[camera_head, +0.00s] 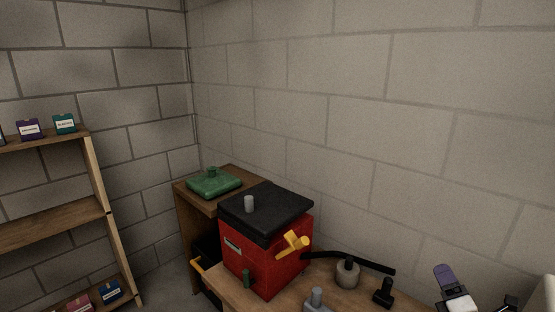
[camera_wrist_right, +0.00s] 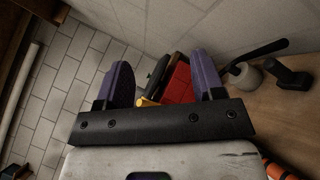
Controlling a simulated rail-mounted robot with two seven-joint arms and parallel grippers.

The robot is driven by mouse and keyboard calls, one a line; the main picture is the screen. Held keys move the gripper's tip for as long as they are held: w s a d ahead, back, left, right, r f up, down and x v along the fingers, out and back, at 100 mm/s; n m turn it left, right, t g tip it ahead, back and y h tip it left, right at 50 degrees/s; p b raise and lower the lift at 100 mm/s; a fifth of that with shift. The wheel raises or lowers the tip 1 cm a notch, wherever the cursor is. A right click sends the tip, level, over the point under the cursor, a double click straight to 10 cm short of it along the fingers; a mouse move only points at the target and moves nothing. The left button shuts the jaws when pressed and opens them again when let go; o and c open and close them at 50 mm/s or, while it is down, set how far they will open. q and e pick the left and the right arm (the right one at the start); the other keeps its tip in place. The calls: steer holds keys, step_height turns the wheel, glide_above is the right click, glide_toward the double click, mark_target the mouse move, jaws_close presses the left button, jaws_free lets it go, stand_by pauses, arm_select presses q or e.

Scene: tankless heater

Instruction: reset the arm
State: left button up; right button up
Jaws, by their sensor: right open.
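My right gripper (camera_head: 452,287) shows at the lower right of the head view, with a purple finger pointing up and part of it cut off by the bottom edge. In the right wrist view my right gripper (camera_wrist_right: 162,78) has its two purple fingers wide apart, with nothing held between them. The red heater box (camera_head: 262,252) with a black lid (camera_head: 268,208) stands on the wooden table, left of my right gripper and apart from it. In the right wrist view the red box (camera_wrist_right: 178,82) shows beyond the fingers. My left gripper is not in view.
A yellow valve handle (camera_head: 293,243) sticks out from the box. A round grey pot with a black handle (camera_head: 347,272) and a small black part (camera_head: 383,292) stand on the table. A green container (camera_head: 213,183) sits on a cabinet behind. A shelf (camera_head: 50,229) stands left.

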steer(key=s+a+f+m+g+p, duration=0.1)
steer(key=s+a+f+m+g, duration=0.25)
steer(key=s+a+m, duration=0.3)
steer(key=s+a+f+m+g+h+p, duration=0.1)
steer(key=s+a+f+m+g+p, duration=0.1)
steer(key=s+a+m+g, duration=0.35)
steer(key=s+a+f+m+g+p, duration=0.1)
steer(key=s+a+f+m+g, duration=0.15)
steer(key=s+a+m, duration=0.4)
steer(key=s+a+f+m+g+y+p, duration=0.1)
steer(key=s+a+f+m+g+p, duration=0.3)
steer(key=s, duration=0.7)
steer(key=s+f+n+g+y+p, duration=0.15)
steer(key=s+f, duration=0.45)
steer(key=s, duration=0.6)
step_height(320, 180, up, 38)
steer(key=w+m+p, duration=0.1)
steer(key=p, duration=3.5)
steer(key=shift+f+p, duration=0.2)
steer(key=shift+p, duration=0.1)
